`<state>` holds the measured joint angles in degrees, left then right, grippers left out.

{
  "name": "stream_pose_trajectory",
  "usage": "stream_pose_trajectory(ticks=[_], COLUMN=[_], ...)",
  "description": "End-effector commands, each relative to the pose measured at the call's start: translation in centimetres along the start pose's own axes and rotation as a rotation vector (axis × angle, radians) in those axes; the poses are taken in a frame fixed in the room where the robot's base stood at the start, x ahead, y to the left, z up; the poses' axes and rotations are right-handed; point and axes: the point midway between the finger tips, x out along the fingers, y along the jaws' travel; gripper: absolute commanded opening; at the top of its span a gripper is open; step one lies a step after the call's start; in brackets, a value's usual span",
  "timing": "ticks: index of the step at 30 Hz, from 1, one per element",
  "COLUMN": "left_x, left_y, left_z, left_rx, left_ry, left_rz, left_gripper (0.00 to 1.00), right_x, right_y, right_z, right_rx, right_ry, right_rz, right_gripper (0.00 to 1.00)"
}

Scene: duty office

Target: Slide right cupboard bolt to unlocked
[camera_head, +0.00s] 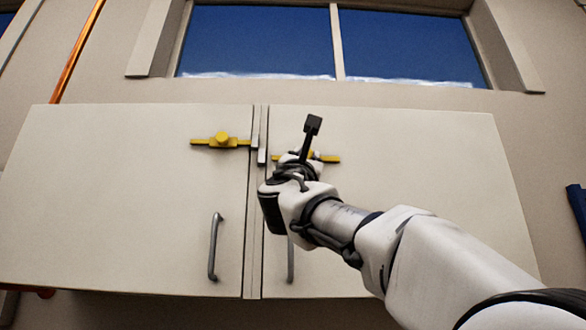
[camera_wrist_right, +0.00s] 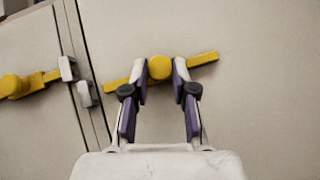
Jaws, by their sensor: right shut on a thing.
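The right cupboard bolt (camera_head: 329,158) is yellow and sits on the right door (camera_head: 420,190), largely hidden by my right arm in the head view. In the right wrist view the bolt (camera_wrist_right: 205,60) shows as a yellow bar with a round knob (camera_wrist_right: 160,67). My right gripper (camera_wrist_right: 160,68) is shut on the knob, one finger on each side. In the head view my right gripper (camera_head: 296,160) is at the bolt. My left gripper is not in view.
The left door (camera_head: 110,200) has its own yellow bolt (camera_head: 222,141) beside a grey catch (camera_head: 255,130). A grey handle (camera_head: 214,247) is on the left door; another handle (camera_head: 291,261) is partly behind my arm. A window (camera_head: 265,40) is above.

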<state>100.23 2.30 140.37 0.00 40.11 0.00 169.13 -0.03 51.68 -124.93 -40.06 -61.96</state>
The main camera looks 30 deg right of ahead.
Motion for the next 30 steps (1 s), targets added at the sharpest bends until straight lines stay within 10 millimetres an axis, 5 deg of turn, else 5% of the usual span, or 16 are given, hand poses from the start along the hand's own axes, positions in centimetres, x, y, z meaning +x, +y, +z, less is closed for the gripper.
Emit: stream_pose_trajectory(ticks=[2, 11, 12, 14, 30], left_x=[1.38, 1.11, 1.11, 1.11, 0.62], left_y=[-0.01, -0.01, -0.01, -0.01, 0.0], left_z=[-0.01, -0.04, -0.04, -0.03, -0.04], left_rx=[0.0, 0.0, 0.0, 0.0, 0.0], left_ry=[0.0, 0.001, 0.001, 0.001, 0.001], left_rz=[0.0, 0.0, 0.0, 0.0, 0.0], left_gripper=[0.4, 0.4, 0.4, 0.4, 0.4], right_x=[-0.22, 0.21, 0.21, 0.21, 0.27], right_y=[-1.06, -1.24, -1.24, -1.24, -0.78], right_z=[-0.03, 0.36, 0.37, 0.38, 0.42], right_rx=[0.001, 0.0, 0.0, 0.0, -0.002], right_ry=[-0.005, -0.004, -0.004, -0.004, -0.003], right_rz=[-0.001, 0.0, 0.0, 0.0, 0.002], right_gripper=[0.0, 0.0, 0.33, 0.52, 0.52])
